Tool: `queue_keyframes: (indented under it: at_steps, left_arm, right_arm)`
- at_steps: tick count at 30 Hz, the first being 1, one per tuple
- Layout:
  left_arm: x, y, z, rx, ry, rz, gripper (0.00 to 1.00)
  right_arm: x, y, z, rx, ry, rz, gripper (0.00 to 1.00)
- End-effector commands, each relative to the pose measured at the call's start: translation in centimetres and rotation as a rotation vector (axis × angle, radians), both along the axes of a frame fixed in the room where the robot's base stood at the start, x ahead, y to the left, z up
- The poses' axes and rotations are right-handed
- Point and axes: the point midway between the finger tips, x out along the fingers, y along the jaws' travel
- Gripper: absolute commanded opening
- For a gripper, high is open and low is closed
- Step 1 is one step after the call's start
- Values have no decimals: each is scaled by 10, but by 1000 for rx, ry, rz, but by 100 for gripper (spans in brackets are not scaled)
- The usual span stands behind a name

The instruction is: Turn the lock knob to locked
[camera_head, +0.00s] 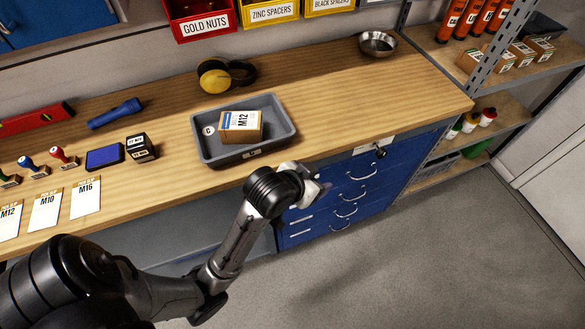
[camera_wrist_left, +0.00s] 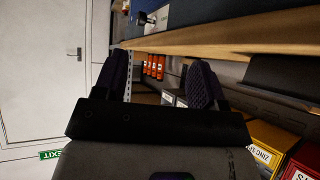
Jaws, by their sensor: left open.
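The lock knob (camera_head: 380,152) is a small dark knob at the top right of the blue drawer cabinet (camera_head: 335,205), under the bench edge. It sits beside a white label (camera_head: 387,143). Its exact turn position is too small to tell. My left gripper (camera_head: 316,187) is in front of the cabinet, to the left of the knob and apart from it. In the left wrist view the two dark, ribbed fingers (camera_wrist_left: 160,85) stand wide apart with nothing between them. The knob also shows near the top of that view (camera_wrist_left: 142,18). My right gripper is not in view.
The wooden bench top (camera_head: 340,85) overhangs the drawers. A grey tray (camera_head: 195,130) with an M12 box (camera_head: 240,125) stands near its front edge, above my left arm. A shelf rack (camera_head: 480,70) stands right of the cabinet. The floor in front (camera_head: 430,250) is clear.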

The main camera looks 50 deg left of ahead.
Motion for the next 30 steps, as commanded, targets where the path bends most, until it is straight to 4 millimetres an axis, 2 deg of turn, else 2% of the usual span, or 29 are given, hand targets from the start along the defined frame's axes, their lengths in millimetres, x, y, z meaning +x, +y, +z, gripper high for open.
queue_keyframes:
  at_steps: [1,9,30]
  left_arm:
    - [-7,-2,5,6,14,-7,65]
    - [-26,-9,4,22,51,-28,65]
    - [-30,-10,3,25,58,-33,65]
  right_arm:
    - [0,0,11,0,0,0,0]
    - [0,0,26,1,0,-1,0]
    - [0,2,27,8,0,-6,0]
